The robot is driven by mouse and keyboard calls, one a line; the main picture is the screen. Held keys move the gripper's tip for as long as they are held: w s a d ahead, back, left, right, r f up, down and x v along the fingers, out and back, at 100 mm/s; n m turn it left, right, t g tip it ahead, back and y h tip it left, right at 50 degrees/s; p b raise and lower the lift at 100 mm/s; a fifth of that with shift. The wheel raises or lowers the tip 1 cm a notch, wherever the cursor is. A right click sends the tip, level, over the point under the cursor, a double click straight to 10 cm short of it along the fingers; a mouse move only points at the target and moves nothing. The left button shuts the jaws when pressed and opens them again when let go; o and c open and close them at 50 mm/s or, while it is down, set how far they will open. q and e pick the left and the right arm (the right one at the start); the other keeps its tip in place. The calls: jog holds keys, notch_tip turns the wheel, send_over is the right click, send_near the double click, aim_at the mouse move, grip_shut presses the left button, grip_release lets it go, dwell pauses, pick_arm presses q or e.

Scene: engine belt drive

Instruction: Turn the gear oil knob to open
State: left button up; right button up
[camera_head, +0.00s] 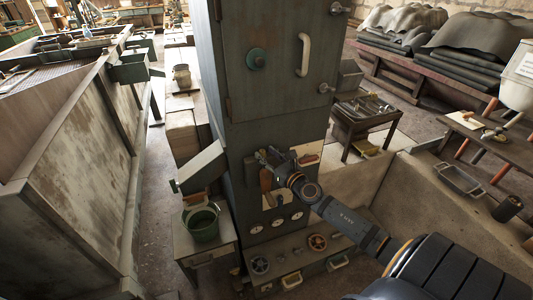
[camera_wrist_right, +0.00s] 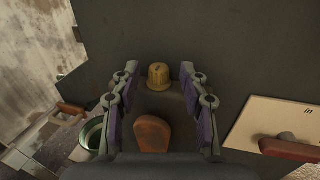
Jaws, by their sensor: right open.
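In the right wrist view a yellow ridged knob (camera_wrist_right: 159,77) sticks out from the dark cabinet face (camera_wrist_right: 225,50). No label for it can be read, so I cannot tell for sure that it is the gear oil knob. My right gripper (camera_wrist_right: 159,70) is open, its two fingers on either side of the knob with a gap to each. I cannot tell how deep the knob lies between them. In the head view my right gripper (camera_head: 268,157) is at the front of the tall cabinet (camera_head: 272,95), and the knob is hidden there. My left gripper is not in view.
An orange-brown handle (camera_wrist_right: 152,134) sits just below the knob, between the fingers. A pale card (camera_wrist_right: 265,120) with a red handle (camera_wrist_right: 290,150) is at the right. A green bucket (camera_head: 202,222) stands left of the cabinet. Dial gauges (camera_head: 277,222) and handwheels (camera_head: 317,242) are lower down.

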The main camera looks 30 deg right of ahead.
jog(key=shift+w, duration=0.35)
grip_shut()
